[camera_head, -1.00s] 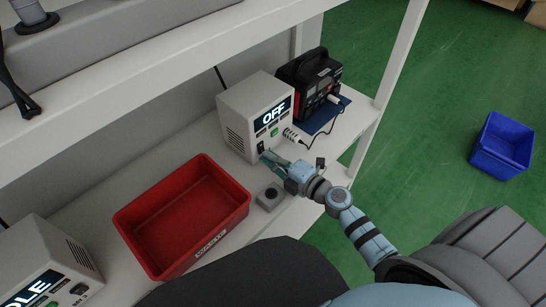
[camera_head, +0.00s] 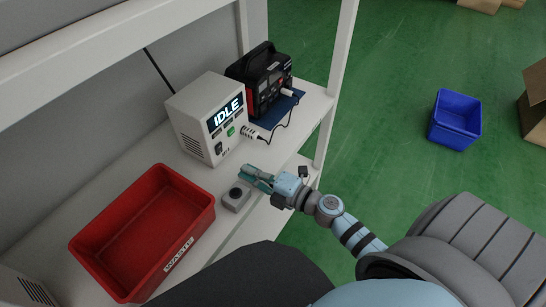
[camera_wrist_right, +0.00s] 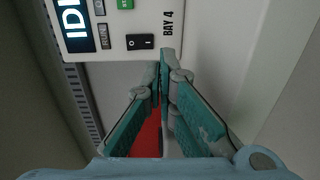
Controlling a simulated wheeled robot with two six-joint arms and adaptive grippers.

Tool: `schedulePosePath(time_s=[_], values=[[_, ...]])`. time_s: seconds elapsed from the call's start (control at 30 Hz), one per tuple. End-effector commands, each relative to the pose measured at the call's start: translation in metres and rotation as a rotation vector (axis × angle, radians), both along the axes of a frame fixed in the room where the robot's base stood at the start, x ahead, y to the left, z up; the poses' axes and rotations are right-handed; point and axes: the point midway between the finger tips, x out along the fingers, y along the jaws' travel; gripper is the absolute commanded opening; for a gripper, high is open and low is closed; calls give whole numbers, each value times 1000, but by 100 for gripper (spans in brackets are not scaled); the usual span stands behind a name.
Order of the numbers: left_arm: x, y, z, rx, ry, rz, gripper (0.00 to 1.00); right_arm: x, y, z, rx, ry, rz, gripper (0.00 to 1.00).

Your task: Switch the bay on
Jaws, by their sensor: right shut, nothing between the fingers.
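The white-grey bay box (camera_head: 187,125) stands on the shelf, and its display (camera_head: 226,113) reads IDLE. In the right wrist view its front panel shows the label BAY 4 (camera_wrist_right: 168,22), a black rocker switch (camera_wrist_right: 140,42) and part of a green button (camera_wrist_right: 125,4). My right gripper (camera_head: 247,174) is shut and empty, in front of the box and a little apart from it. In the right wrist view its teal fingers (camera_wrist_right: 164,78) meet just below the switch. My left gripper is in neither view.
A red WASTE bin (camera_head: 145,230) and a small grey box with a dark round button (camera_head: 237,196) stand on the shelf near my right gripper. A black-and-red device (camera_head: 262,78) on a blue mat is cabled to the bay box. A white shelf post (camera_head: 340,85) stands right.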

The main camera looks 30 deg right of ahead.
Motion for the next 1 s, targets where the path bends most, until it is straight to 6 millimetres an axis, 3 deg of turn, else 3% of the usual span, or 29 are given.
schedulePosePath(time_s=[0.2,0.33,0.67,1.0], values=[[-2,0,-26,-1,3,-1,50,-45,-22,-11,-2,0,-6,0],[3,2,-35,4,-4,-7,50,-58,-29,-11,-2,-2,-9,0],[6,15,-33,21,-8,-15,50,-61,-29,-7,1,-3,-7,0],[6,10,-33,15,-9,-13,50,-59,-31,-6,22,5,-33,0]])
